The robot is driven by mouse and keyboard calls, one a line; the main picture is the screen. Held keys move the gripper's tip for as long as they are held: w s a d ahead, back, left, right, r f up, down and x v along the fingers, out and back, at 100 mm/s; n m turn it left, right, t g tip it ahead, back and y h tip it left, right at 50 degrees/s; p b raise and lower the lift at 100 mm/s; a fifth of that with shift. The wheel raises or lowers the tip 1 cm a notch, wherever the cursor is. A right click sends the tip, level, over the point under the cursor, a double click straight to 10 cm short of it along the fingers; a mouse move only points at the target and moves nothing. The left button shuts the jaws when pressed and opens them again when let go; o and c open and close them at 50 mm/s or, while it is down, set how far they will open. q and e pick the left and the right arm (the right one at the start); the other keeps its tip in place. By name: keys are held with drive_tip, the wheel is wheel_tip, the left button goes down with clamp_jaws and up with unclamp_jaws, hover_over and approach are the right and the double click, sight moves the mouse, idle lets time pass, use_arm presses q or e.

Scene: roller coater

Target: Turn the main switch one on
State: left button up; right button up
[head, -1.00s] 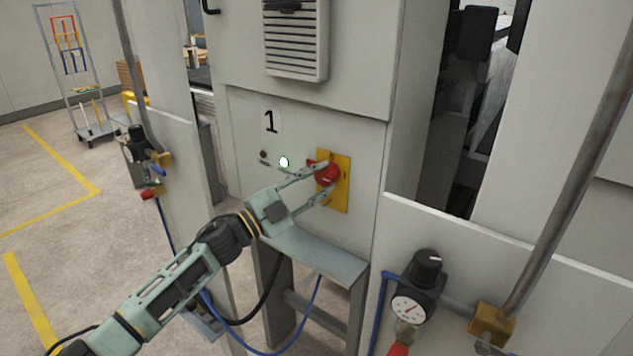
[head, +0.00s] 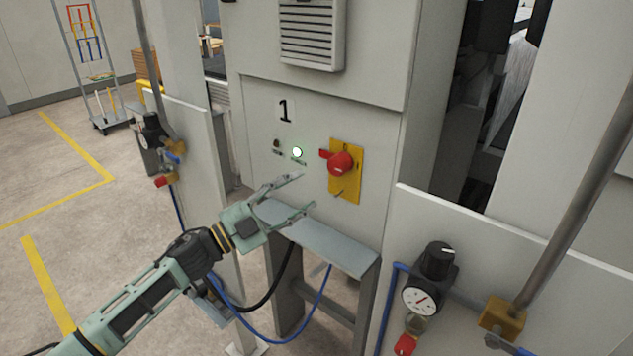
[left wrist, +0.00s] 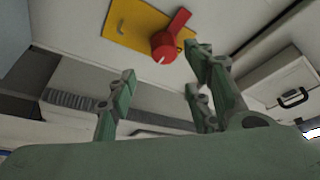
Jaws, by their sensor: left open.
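The main switch one is a red rotary knob (head: 341,163) on a yellow plate (head: 347,190), on the grey cabinet panel marked "1" (head: 285,111). Its red handle points left in the head view. The knob also shows in the left wrist view (left wrist: 165,46), beyond the fingers, with its handle slanting up to the right. My left gripper (head: 307,191) is open and empty, to the lower left of the knob and apart from it. Its spread fingers show in the left wrist view (left wrist: 160,85). A small lamp (head: 297,152) left of the plate glows whitish green. My right gripper is not seen.
A grey ledge (head: 318,238) juts out below the panel, under my left gripper. A pressure gauge with a black regulator (head: 421,298) and a slanting pipe (head: 583,190) stand at the right. Another regulator (head: 152,131) is at the left. Open floor lies further left.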

use_arm(q)
drive_tip(key=shift+v, duration=1.35)
drive_tip(key=shift+f, duration=0.1)
